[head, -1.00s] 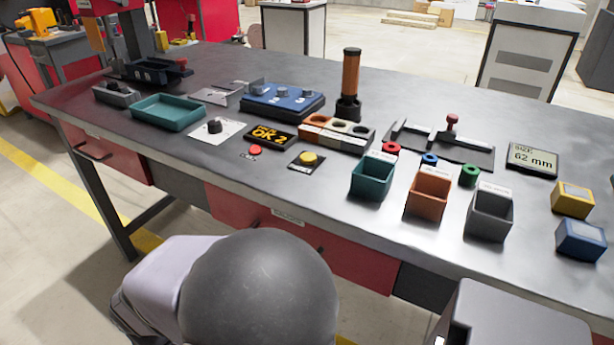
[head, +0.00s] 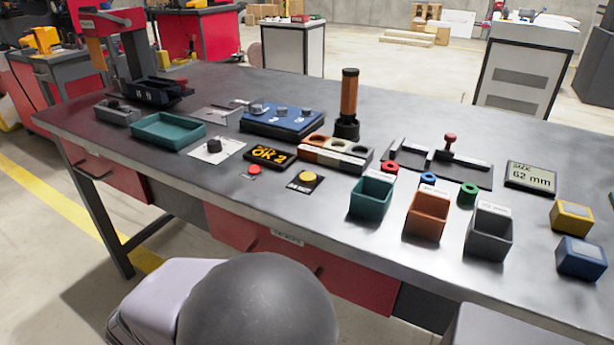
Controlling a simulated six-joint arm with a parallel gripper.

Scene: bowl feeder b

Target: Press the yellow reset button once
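The yellow reset button (head: 307,177) is a round cap on a small black plate at the front middle of the bench. Small lettering shows on the plate's front edge. Nothing touches the yellow button. My gripper is not in view; only grey and dark rounded parts of my own body show at the bottom edge.
Teal (head: 371,197), orange (head: 427,215) and grey (head: 488,233) bins stand right of the button. Behind it are a block with round recesses (head: 345,150) and a tall orange tube (head: 349,95). The bench front (head: 330,215) before the button is clear.

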